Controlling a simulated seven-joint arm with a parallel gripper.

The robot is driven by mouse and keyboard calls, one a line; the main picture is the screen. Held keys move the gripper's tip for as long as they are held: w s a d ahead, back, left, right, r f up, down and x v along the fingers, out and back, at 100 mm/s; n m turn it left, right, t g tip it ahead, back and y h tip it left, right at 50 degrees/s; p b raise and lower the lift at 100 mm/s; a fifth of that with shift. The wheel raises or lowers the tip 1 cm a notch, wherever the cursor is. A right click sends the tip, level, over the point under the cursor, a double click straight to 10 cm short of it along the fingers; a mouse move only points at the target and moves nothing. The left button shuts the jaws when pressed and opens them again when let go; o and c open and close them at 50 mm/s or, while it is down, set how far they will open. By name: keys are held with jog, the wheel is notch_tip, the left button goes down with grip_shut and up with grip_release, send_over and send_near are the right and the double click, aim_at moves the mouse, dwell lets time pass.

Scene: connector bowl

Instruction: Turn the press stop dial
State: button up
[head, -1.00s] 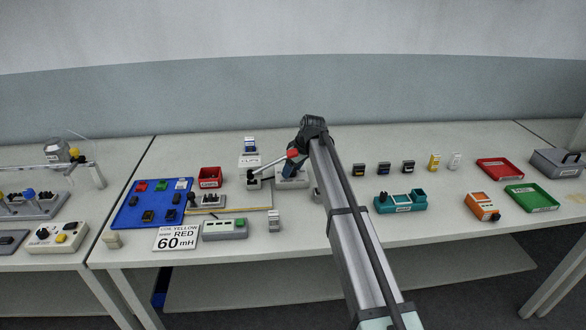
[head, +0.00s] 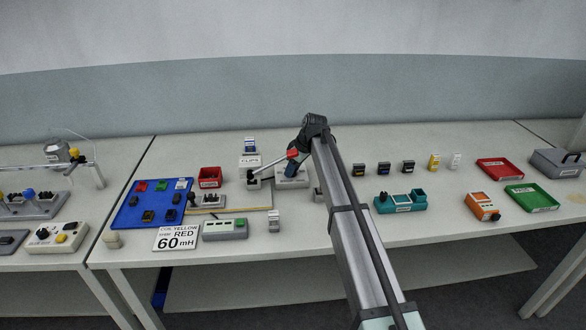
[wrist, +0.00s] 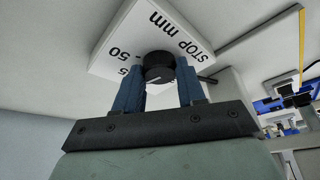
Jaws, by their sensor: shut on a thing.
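The press stop dial is a round black knob (wrist: 158,68) on a white block printed "STOP mm" (wrist: 122,30), in the wrist view. The numbers on the block are partly covered. My gripper (wrist: 160,84) has its two blue fingers on either side of the knob and is shut on it. In the head view my gripper (head: 292,168) is at the press, and the white block (head: 293,182) shows just below it. The dial itself is hidden there behind my gripper. A lever with a red grip (head: 292,154) rises beside my gripper.
A teal holder (head: 418,208) and several small blocks stand to the right.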

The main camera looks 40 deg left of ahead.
jog(key=n, duration=0.2)
jog(key=n+g, duration=0.1)
jog(key=n, duration=0.1)
jog(key=shift+w+a+h, duration=0.1)
jog(key=shift+w+h, duration=0.1)
jog(key=shift+h, duration=0.1)
jog(key=shift+n+g, duration=0.8)
jog(key=shift+n, duration=0.7)
jog(key=shift+h, duration=0.3)
jog(key=o, duration=1.1)
jog(key=shift+c, duration=0.2)
jog(key=v, duration=1.4)
